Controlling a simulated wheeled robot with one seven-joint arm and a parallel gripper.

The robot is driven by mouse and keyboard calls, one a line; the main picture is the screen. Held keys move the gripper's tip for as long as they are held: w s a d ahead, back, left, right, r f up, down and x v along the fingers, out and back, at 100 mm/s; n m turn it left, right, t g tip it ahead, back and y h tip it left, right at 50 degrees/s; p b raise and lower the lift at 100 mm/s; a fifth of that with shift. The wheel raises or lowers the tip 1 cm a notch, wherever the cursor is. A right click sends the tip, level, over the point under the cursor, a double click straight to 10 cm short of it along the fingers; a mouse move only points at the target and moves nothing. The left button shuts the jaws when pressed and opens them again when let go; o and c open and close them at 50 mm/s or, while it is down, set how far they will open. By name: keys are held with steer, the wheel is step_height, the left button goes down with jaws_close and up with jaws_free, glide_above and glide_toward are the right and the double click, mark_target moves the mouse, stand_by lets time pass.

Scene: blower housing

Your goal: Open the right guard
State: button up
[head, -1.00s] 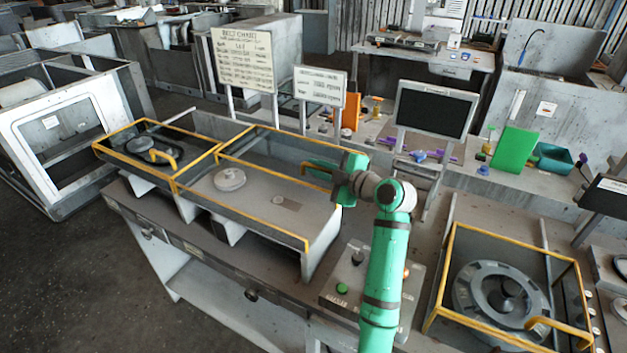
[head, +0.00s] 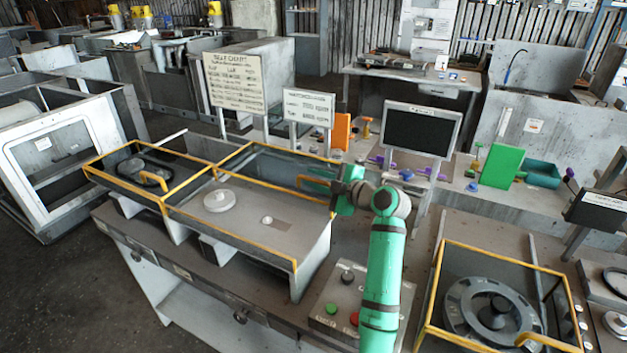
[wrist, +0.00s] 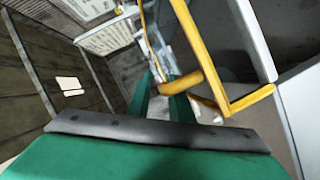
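The right guard (head: 246,241) is a yellow-edged clear cover over the right bay of the long housing. It lies lowered over the bay, and its yellow handle (head: 304,183) is at the far right side. My gripper (head: 322,181) is at that handle. In the wrist view the yellow handle (wrist: 187,84) crosses at the two green fingers (wrist: 158,92). The fingers stand apart with a gap visible between them, and I see no firm grip. The guard's yellow frame (wrist: 237,104) runs along the right of the wrist view.
The left bay has its own yellow-edged guard (head: 124,167). A pale disc (head: 219,200) lies in the right bay. A button box (head: 340,300) stands near my arm. A monitor (head: 421,133) stands behind the gripper. Another yellow-framed guard (head: 509,252) is at the lower right.

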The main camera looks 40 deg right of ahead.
steer(key=shift+w+a+f, duration=0.1)
steer(key=shift+w+a, duration=0.05)
steer(key=shift+a, duration=0.1)
steer(key=v, duration=1)
steer(key=shift+s, duration=0.4)
steer(key=shift+w, duration=0.1)
